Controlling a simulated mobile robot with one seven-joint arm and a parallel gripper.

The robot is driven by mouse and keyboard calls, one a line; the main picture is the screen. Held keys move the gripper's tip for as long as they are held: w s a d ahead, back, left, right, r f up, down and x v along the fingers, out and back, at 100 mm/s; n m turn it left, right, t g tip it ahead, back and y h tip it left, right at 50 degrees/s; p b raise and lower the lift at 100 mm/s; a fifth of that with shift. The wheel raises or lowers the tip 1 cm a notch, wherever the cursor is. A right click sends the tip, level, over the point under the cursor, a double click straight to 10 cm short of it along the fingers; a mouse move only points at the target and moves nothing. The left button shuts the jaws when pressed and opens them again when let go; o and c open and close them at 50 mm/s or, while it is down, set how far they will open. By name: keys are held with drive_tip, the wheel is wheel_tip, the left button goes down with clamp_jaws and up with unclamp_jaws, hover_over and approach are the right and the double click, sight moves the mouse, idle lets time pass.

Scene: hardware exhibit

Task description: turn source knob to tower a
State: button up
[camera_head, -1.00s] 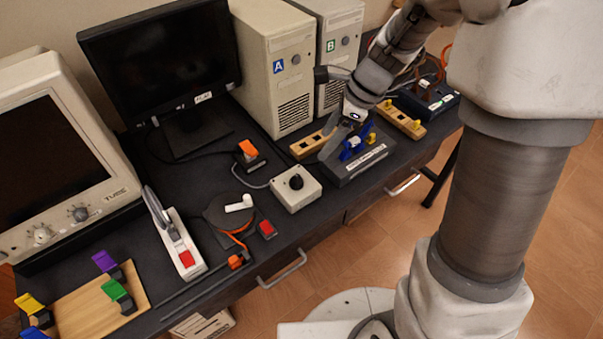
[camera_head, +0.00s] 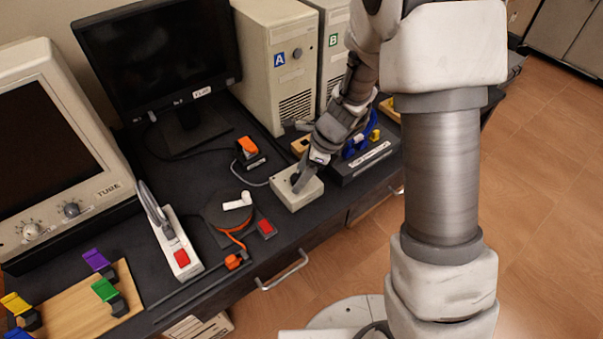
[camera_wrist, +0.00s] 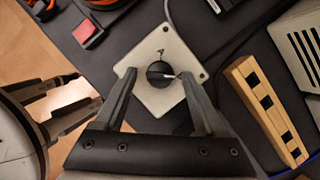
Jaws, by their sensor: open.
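The source knob (camera_wrist: 160,75) is a round black knob on a small cream box (camera_wrist: 146,96), with a pale pointer line towards the right in the wrist view. In the head view the box (camera_head: 297,196) stands on the dark bench, and my gripper mostly hides the knob. My gripper (camera_wrist: 158,82) is open, its two fingers on either side of the knob and apart from it in the wrist view; in the head view the gripper (camera_head: 300,184) is right at the knob. Tower A (camera_head: 280,88) is the cream computer case with a blue A label, behind the box.
Tower B (camera_head: 335,50) stands right of tower A. A dark base with blue parts (camera_head: 362,160) is just right of my gripper. A wooden block with square holes (camera_wrist: 265,110) lies close by. An orange switch (camera_head: 248,147) and a red button (camera_head: 265,228) are left of the box.

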clamp_jaws()
idle(0.3)
drive_tip(key=shift+r+n, duration=0.1)
drive_tip(key=shift+n, duration=0.3)
drive_tip(key=n+p, duration=0.1)
drive_tip(key=n+g+p, duration=0.1)
drive_tip(key=n, duration=0.1)
drive_tip(key=shift+w+n+g, duration=0.2)
drive_tip(key=shift+n+g, duration=0.1)
drive_tip(key=n+g, duration=0.1)
drive_tip(key=n, duration=0.1)
drive_tip(key=n+p, duration=0.1)
drive_tip(key=n, duration=0.1)
drive_tip(key=shift+w+a+n+g+h, duration=0.1)
drive_tip(key=shift+w+n+g+h, duration=0.1)
drive_tip(key=shift+n+g+h, duration=0.15)
drive_tip(key=n, duration=0.2)
drive_tip(key=n+g+h+p, duration=0.1)
drive_tip(key=n, duration=0.2)
drive_tip(key=shift+w+a+h, duration=0.15)
drive_tip(key=shift+a+h, duration=0.05)
drive_tip(key=shift+h, duration=0.05)
drive_tip(key=shift+a+n+g+h, duration=0.1)
drive_tip(key=shift+n+g+h, duration=0.5)
drive_tip(key=shift+n, duration=1.25)
